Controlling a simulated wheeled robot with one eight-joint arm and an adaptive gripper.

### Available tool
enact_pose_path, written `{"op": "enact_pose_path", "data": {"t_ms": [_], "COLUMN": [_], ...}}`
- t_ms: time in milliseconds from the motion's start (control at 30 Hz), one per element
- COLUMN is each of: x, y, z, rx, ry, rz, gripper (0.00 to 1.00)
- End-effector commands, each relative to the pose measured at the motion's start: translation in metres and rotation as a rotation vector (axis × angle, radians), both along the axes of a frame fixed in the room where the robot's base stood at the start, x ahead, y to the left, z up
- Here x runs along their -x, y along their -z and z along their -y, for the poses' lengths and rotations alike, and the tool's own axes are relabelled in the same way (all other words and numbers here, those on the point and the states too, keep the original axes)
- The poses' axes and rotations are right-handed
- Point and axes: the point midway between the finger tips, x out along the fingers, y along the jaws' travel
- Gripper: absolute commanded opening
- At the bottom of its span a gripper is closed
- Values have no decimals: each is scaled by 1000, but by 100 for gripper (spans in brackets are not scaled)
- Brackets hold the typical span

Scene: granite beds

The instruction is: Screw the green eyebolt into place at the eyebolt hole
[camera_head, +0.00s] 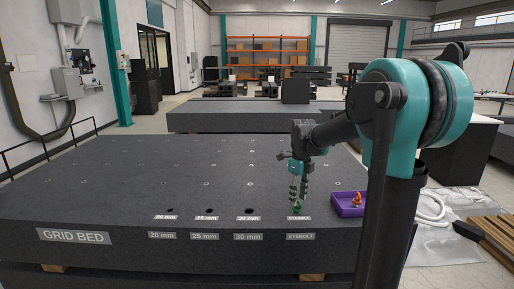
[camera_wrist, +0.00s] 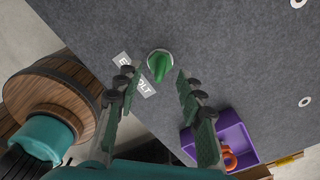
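The green eyebolt (camera_wrist: 160,67) stands in the wrist view at the eyebolt hole, with a pale ring around its base; it also shows in the head view (camera_head: 298,209). I cannot tell how deep it sits. My gripper (camera_wrist: 157,74) is open, pointing down, with one finger on each side of the eyebolt and visible gaps between. In the head view my gripper (camera_head: 298,202) is right above the EYEBOLT label (camera_head: 298,218) near the front edge of the grid bed (camera_head: 110,190). The eyebolt's lower part is hidden.
A purple tray (camera_head: 340,210) holding an orange item (camera_head: 357,199) sits to the right of my gripper; the tray also shows in the wrist view (camera_wrist: 236,137). Labelled 20, 25 and 30 mm holes lie to the left. The bed's middle is clear.

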Motion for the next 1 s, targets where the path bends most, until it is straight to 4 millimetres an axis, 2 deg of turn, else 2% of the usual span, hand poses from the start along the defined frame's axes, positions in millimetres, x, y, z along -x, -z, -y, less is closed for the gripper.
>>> {"op": "enact_pose_path", "data": {"t_ms": [367, 800, 1000], "x": [0, 0, 0], "y": [-3, -48, -60], "z": [0, 0, 0], "rx": [0, 0, 0], "ry": [-1, -2, -2], "rz": [0, 0, 0], "gripper": [48, 48, 48]}}
